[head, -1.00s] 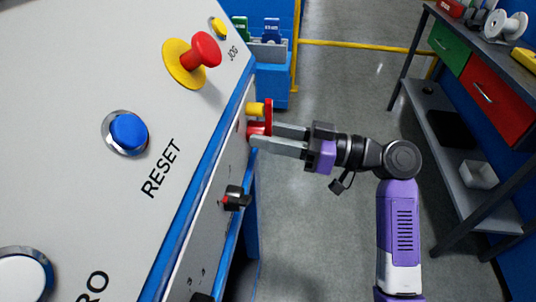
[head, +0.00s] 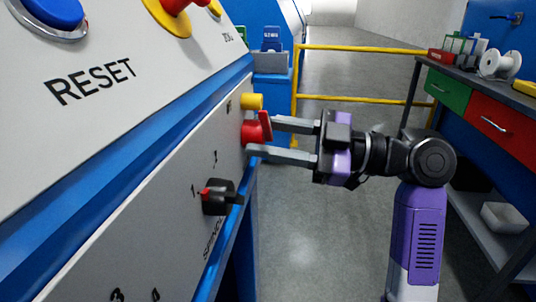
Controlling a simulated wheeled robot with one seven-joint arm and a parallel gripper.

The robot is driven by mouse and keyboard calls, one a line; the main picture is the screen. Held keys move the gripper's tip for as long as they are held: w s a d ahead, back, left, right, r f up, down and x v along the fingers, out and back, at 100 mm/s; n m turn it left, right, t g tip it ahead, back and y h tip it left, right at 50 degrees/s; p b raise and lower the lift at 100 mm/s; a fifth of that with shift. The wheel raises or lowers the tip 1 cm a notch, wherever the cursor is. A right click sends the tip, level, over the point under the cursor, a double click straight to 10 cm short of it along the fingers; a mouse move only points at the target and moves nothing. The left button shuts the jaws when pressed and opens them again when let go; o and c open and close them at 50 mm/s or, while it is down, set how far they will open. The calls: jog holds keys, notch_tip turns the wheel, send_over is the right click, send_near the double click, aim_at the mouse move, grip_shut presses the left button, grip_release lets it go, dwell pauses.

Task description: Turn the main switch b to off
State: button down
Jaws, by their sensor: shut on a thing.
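In the head view, a red rotary switch (head: 257,131) sticks out of the front panel of the grey and blue console. I take it for main switch b; no label for it can be read. Its red handle stands out to the right, close to upright. My gripper (head: 260,138) reaches in from the right, with one finger at the handle's upper side and the other below it, shut on the handle. The inner contact is partly hidden by the switch itself.
A yellow knob (head: 251,101) sits just above the red switch. A black selector with a red mark (head: 217,197) is below left on the same panel. A yellow railing (head: 360,49) stands behind, and a workbench with drawers (head: 480,110) is at right. Open floor lies between.

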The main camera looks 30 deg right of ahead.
jog(key=shift+n+b, duration=0.35)
jog(key=shift+n, duration=0.05)
jog(key=c, duration=0.9)
grip_release()
jog(key=shift+p+v, duration=0.65)
jog(key=shift+v, duration=3.25)
